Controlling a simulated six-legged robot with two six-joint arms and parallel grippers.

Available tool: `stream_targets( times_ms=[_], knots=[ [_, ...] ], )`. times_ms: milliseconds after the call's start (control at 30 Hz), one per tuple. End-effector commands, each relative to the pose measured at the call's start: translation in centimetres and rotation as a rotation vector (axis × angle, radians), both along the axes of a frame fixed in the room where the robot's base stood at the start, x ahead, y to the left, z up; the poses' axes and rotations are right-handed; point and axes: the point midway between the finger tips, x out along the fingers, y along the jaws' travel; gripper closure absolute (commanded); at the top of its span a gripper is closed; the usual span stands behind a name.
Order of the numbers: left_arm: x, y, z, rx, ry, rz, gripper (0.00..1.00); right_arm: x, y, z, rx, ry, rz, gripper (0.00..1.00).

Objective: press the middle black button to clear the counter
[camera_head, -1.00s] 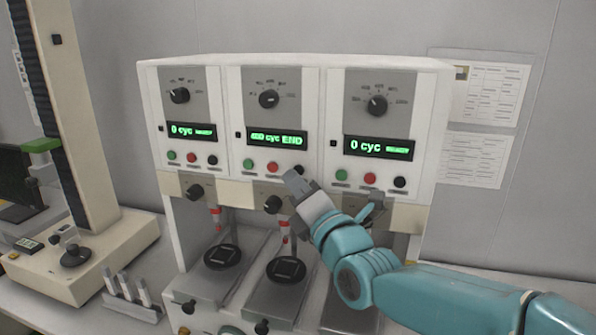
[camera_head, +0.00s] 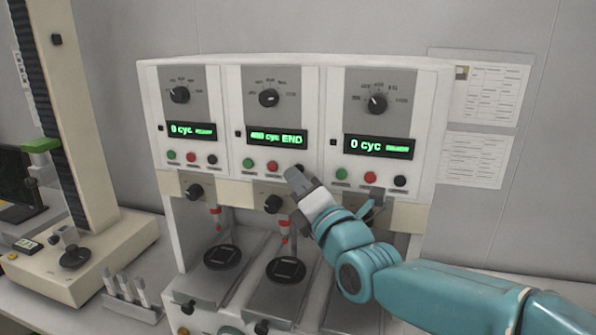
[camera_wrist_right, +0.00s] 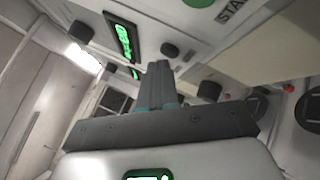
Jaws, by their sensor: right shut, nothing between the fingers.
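The middle panel of the white tester has a green button (camera_head: 248,164), a red button (camera_head: 273,166) and a black button (camera_head: 299,168) in a row. Its display (camera_head: 278,138) ends in "END". My right gripper (camera_head: 293,176) is shut and empty, its tip just below the black button and partly covering it; I cannot tell whether they touch. In the right wrist view the shut fingers (camera_wrist_right: 159,86) point at the panel, with a dark round button or knob (camera_wrist_right: 170,50) just beyond them. My left gripper is not in view.
The left display (camera_head: 192,130) and right display (camera_head: 379,146) both read 0 cyc. Knobs (camera_head: 273,203) stick out below the buttons. A beige column machine (camera_head: 85,255) stands left; papers (camera_head: 487,88) hang on the wall at right.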

Motion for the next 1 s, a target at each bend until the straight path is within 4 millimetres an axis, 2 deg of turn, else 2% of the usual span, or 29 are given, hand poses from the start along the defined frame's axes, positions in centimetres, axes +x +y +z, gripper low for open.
stream_targets(
  times_ms=[1000],
  knots=[
    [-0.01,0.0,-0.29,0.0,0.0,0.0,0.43,0.67,-0.26,0.02,0.0,0.0,-0.001,1.0]
  ],
)
